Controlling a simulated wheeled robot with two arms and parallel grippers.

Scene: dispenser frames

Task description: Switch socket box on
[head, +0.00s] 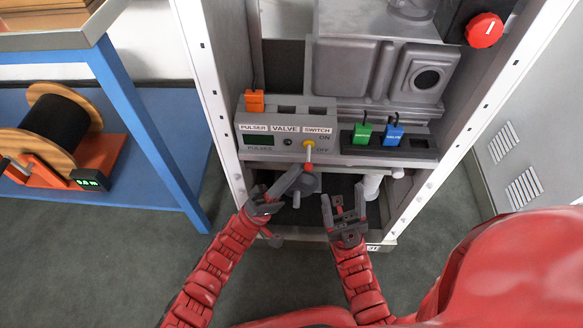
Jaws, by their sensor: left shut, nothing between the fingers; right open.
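The grey socket box (287,118) stands on the shelf inside the frame. It carries PULSER, VALVE and SWITCH labels. Its switch (309,146) has a yellow base, with ON marked above and OFF below to its right. A pale lever points down from the base, towards the OFF side. My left gripper (303,170) is shut and empty, its tips just below the switch at the lever's lower end. I cannot tell whether they touch it. My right gripper (343,198) is open and empty, lower and to the right, in front of the dark space under the shelf.
An orange plug (254,101) sits in the box's left socket. Green (362,133) and blue (393,134) plugs stand in a dark strip to the right. White frame posts flank the shelf. A red knob (484,30) is at upper right. A blue bench with a cable spool (58,121) stands left.

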